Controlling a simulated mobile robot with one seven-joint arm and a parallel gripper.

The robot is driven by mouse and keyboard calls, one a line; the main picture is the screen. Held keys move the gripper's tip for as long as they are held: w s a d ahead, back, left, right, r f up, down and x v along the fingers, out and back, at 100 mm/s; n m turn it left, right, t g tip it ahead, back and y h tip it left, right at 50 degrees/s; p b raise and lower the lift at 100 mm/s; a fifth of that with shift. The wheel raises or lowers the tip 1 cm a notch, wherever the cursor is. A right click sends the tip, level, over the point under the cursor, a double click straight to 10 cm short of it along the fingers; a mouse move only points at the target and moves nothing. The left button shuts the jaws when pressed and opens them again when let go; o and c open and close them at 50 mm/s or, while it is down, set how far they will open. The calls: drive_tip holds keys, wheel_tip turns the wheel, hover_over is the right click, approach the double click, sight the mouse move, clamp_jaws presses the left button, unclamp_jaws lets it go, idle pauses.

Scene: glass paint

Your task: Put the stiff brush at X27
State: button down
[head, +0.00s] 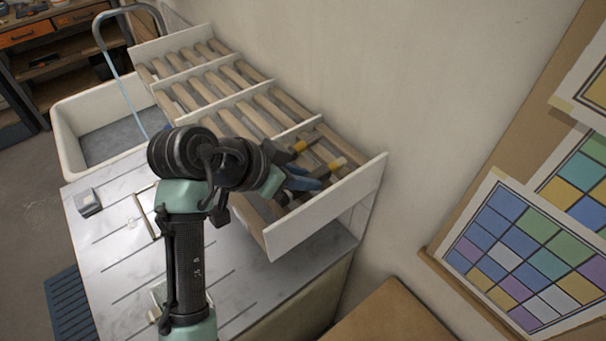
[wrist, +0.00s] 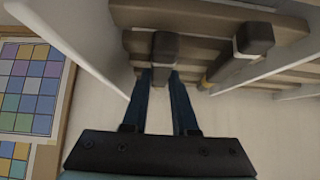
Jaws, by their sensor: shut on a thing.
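My gripper (wrist: 164,78) has its two blue fingers closed around a dark block-shaped end of a brush (wrist: 166,46), which I take to be the stiff brush. In the head view my gripper (head: 308,183) is down in the nearest bay of the slatted rack (head: 325,208), beside its white end panel. The held brush lies at or just over the wooden slats; I cannot tell if it touches them. A second dark brush (wrist: 254,38) with a yellow band is beside it. No X27 label is readable.
White dividers (wrist: 275,55) stand on both sides of the bay. The rack runs along the wall to the sink (head: 65,140) at left. Below is a marble-topped counter (head: 110,250) with mostly clear room. Colour charts (head: 530,250) hang at right.

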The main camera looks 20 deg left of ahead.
drive_tip(key=shift+f+b, duration=0.35)
drive_tip(key=shift+f, duration=0.15)
drive_tip(key=shift+r, duration=0.15)
idle(0.6)
unclamp_jaws()
drive_tip(key=shift+w, duration=0.1)
idle(0.5)
drive_tip(key=shift+d, duration=0.1)
idle(0.4)
drive_tip(key=shift+p, duration=0.3)
